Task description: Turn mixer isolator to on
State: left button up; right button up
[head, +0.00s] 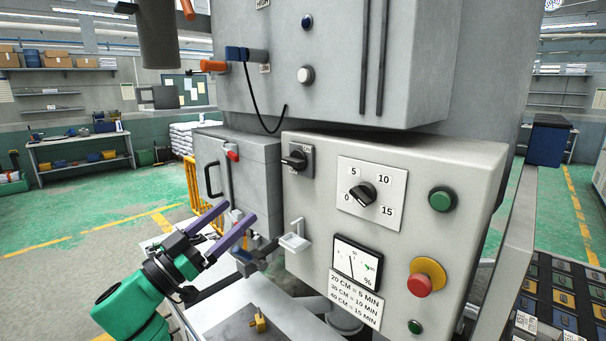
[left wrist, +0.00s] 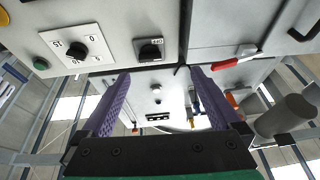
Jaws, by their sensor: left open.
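The isolator switch (head: 298,161) is a black rotary handle on a dark square plate, at the upper left of the grey control panel (head: 310,235). Its handle lies roughly level, with its end toward the left; the lettering on the plate is too small to read surely. It also shows in the left wrist view (left wrist: 150,50), just beyond the fingertips. My left gripper (head: 238,210) is open and empty, with purple fingers, below and left of the switch and apart from it. It also shows in the left wrist view (left wrist: 161,74). My right gripper is not in view.
Right of the switch is a 0–15 dial (head: 363,194). A green button (head: 442,199), a red emergency stop (head: 420,285) and a meter (head: 356,262) share the panel. A small white tray (head: 295,241) juts out below the switch. A grey box (head: 238,165) with a red lever stands left.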

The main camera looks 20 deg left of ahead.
aim_at(290, 164)
pick_arm(q)
jog(key=shift+m+h, duration=0.3)
jog(key=shift+h, duration=0.3)
jog(key=p+x, duration=0.2)
jog(key=x, duration=0.2)
jog(key=s+d+r+p+x, duration=0.1)
jog(key=p+x, duration=0.1)
jog(key=x, duration=0.3)
jog(key=r+p+x, duration=0.1)
jog(key=p+x, duration=0.1)
jog(key=x, duration=0.3)
jog(key=shift+s+d, duration=0.15)
jog(key=shift+d, duration=0.05)
jog(key=shift+w+d+p, duration=0.1)
jog(key=shift+w+p, duration=0.25)
jog(key=shift+f, duration=0.1)
jog(key=c, duration=1.4)
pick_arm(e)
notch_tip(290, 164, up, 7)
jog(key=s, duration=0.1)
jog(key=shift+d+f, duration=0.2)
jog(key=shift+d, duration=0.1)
